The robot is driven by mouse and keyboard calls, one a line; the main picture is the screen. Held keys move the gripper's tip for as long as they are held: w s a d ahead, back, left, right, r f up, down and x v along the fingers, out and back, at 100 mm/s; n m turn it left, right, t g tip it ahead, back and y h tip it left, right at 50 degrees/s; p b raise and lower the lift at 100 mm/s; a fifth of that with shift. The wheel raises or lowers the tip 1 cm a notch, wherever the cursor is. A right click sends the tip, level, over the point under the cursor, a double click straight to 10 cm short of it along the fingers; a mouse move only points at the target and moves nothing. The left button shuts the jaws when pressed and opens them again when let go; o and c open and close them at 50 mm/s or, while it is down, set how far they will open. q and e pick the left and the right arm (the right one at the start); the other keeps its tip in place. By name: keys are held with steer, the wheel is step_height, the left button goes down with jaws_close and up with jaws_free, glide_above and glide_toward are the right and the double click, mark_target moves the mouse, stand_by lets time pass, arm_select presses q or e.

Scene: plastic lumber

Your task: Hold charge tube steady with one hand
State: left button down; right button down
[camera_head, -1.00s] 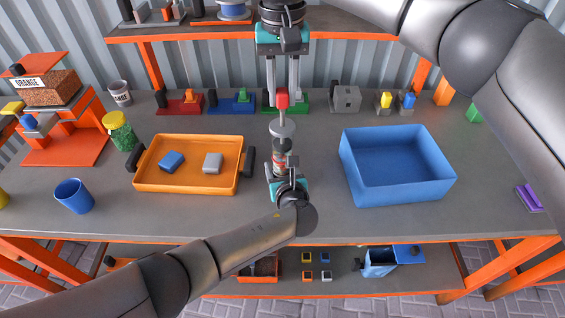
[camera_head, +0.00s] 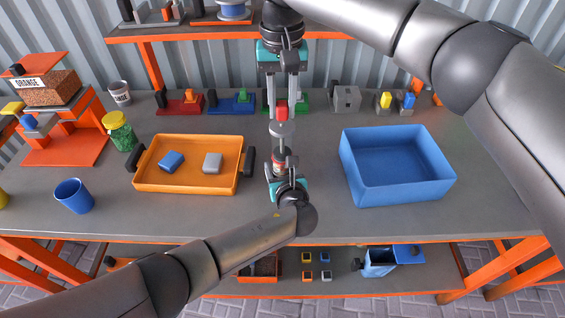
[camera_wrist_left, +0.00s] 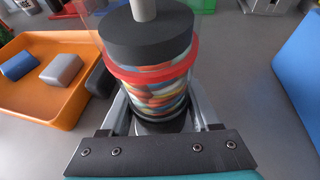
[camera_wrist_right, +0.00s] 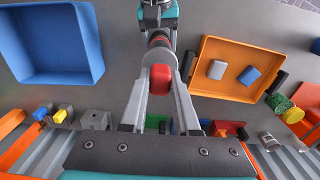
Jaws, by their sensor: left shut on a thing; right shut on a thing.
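The charge tube (camera_wrist_left: 160,95) is clear, with several coloured pellets inside, a red ring and a dark plunger (camera_wrist_left: 148,38) in its top. It stands upright above the table between the orange tray and the blue bin. My left gripper (camera_head: 282,178) is shut around the tube's lower part. A pale rod rises from the plunger to a grey disc (camera_head: 282,128) and a red handle (camera_head: 281,108). My right gripper (camera_wrist_right: 160,85) points down from above and is shut on the red handle, which also shows between its fingers in the right wrist view (camera_wrist_right: 161,78). The tube's base is partly hidden by my left gripper.
An orange tray (camera_head: 190,187) with a blue and a grey block lies left. An empty blue bin (camera_head: 400,190) stands right. A blue cup (camera_head: 74,196) and a green jar (camera_head: 119,132) stand farther left. Small coloured fixtures line the table's back.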

steer(key=shift+f, duration=0.2)
steer(key=shift+r, duration=1.05)
steer(key=shift+d+f, duration=0.1)
steer(key=shift+f, duration=1.35)
steer(key=c, duration=0.6)
jaws_free()
steer(key=shift+r, duration=0.1)
steer(key=shift+r, duration=3.55)
